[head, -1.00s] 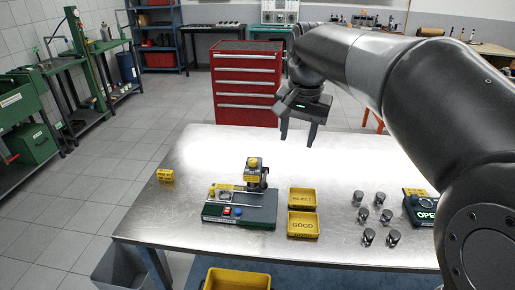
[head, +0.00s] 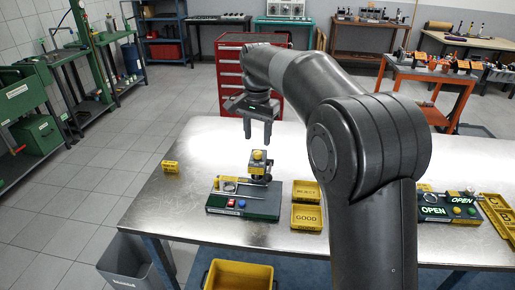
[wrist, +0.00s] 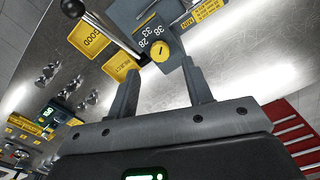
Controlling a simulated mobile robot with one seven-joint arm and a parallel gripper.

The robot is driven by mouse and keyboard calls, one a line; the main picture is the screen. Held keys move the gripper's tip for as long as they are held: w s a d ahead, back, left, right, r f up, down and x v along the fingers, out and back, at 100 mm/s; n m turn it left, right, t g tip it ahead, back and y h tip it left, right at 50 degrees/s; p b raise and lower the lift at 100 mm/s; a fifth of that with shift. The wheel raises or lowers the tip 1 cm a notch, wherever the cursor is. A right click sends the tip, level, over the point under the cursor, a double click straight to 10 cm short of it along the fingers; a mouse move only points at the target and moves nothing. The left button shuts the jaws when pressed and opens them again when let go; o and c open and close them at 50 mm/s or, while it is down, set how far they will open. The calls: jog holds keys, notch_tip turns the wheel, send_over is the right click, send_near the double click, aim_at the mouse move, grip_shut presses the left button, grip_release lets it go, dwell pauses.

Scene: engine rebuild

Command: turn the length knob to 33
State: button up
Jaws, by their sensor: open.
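The yellow length knob (head: 258,156) sits on top of the dark upright post of the fixture (head: 245,207) on the metal table. In the wrist view the knob (wrist: 160,50) is round with a dark mark, beside a dark plate printed 38, 33 and 28. I cannot tell for sure which number the mark points at. My gripper (head: 257,141) points down, open and empty, just above the knob. In the wrist view the knob appears between and slightly beyond the fingertips of my gripper (wrist: 160,67), with no clear contact.
Yellow REJECT (head: 306,191) and GOOD (head: 307,217) trays stand right of the fixture. A small yellow label block (head: 170,167) is at the table's left. A dark panel with OPEN signs (head: 445,207) is at the right. The table (head: 190,150) behind the fixture is clear.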

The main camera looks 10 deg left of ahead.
aim_at(258, 152)
notch_tip(258, 152, down, 5)
jog(key=shift+f, duration=0.1)
dwell(0.3)
jog(key=c, duration=1)
jog(key=shift+n, duration=0.4)
jog(key=n, duration=0.4)
jog(key=shift+n, duration=2.5)
